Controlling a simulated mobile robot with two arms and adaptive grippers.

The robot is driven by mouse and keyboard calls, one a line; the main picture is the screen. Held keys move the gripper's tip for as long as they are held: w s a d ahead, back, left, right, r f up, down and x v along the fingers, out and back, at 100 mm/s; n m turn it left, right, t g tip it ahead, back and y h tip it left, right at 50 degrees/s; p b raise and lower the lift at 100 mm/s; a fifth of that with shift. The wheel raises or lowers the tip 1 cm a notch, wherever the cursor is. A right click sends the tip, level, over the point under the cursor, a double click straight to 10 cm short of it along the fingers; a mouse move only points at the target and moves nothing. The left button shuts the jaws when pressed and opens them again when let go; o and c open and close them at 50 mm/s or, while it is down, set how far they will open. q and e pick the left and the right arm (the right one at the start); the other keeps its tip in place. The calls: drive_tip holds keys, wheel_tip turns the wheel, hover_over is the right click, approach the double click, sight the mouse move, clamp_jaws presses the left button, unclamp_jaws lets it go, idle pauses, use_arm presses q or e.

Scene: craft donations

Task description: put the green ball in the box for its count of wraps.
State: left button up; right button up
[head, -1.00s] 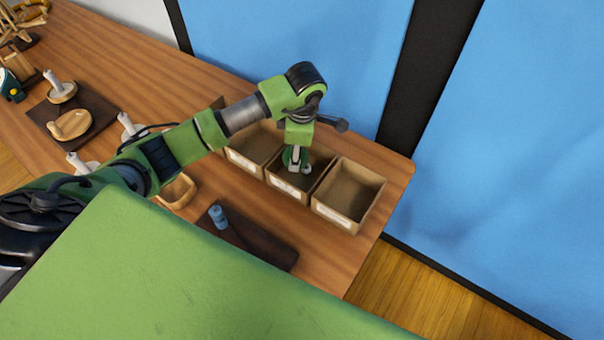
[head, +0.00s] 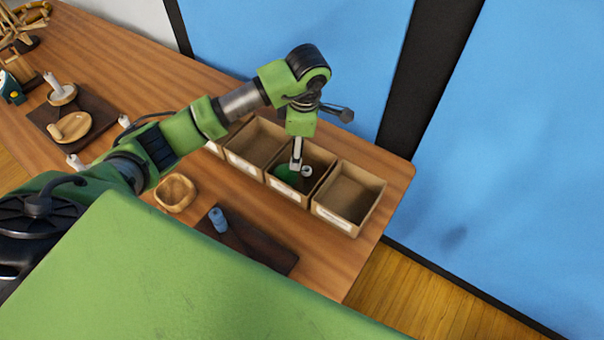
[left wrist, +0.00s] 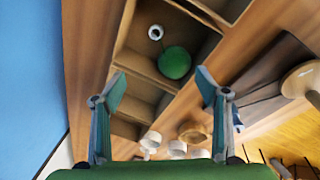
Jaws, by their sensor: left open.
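The green ball (head: 285,175) lies in an open cardboard box (head: 286,190), the one just left of the box at the right end of the row. The ball (left wrist: 174,62) also shows in the left wrist view, on the box floor beside a small white ring-like piece (left wrist: 155,32). My left gripper (head: 297,166) is above that box, pointing down. In the left wrist view its fingers (left wrist: 161,92) are spread wide with nothing between them, and the ball is apart from them. The label on the box front is too small to read. My right gripper is not in view.
The right-end box (head: 350,193) and the box to the left (head: 253,145) look empty. A dark mat (head: 262,246) with a blue spool (head: 218,219) lies in front. A wooden bowl (head: 176,193) stands left of it. The table's right edge is near the boxes.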

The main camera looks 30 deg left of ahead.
use_arm(q)
wheel_tip(320, 180, up, 7)
drive_tip(key=d, duration=0.1)
drive_tip(key=shift+s, duration=0.4)
